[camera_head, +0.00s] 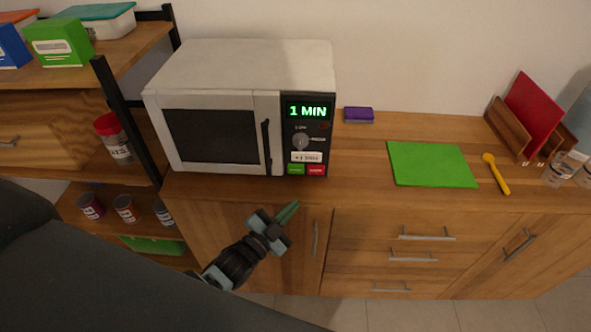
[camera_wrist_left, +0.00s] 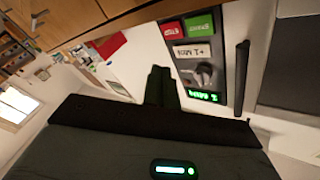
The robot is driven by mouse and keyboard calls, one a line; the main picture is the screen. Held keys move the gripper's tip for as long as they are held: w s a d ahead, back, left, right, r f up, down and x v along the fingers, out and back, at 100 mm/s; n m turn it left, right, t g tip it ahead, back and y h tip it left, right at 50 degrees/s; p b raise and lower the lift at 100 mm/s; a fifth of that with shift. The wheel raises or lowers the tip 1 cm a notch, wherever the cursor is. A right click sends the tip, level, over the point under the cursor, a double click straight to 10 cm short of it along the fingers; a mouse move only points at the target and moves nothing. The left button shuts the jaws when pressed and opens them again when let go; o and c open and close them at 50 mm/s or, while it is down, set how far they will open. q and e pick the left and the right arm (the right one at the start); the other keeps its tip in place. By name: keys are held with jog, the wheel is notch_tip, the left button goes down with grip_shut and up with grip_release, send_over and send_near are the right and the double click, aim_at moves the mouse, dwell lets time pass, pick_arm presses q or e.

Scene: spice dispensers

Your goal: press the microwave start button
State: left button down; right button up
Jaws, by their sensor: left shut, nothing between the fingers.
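The white microwave (camera_head: 225,72) stands on the wooden counter with its door shut. Its display (camera_head: 308,111) glows green with "1 MIN". The green start button (camera_head: 296,169) is at the bottom of the control panel, left of the red stop button (camera_head: 316,170). In the left wrist view the panel appears upside down, with the start button (camera_wrist_left: 199,25) beside the red one (camera_wrist_left: 173,30). My left gripper (camera_head: 290,208) is shut and empty, in front of the counter and lower in the picture than the buttons, apart from them. My right gripper is out of view.
The black door handle (camera_head: 266,147) sticks out just left of the panel. A green board (camera_head: 431,164), a yellow spoon (camera_head: 496,174) and a purple sponge (camera_head: 359,115) lie to the right. A shelf with tins stands left. Drawers are below.

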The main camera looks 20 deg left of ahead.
aim_at(303, 170)
pick_arm(q)
jog(key=shift+w, duration=0.1)
dwell(0.3)
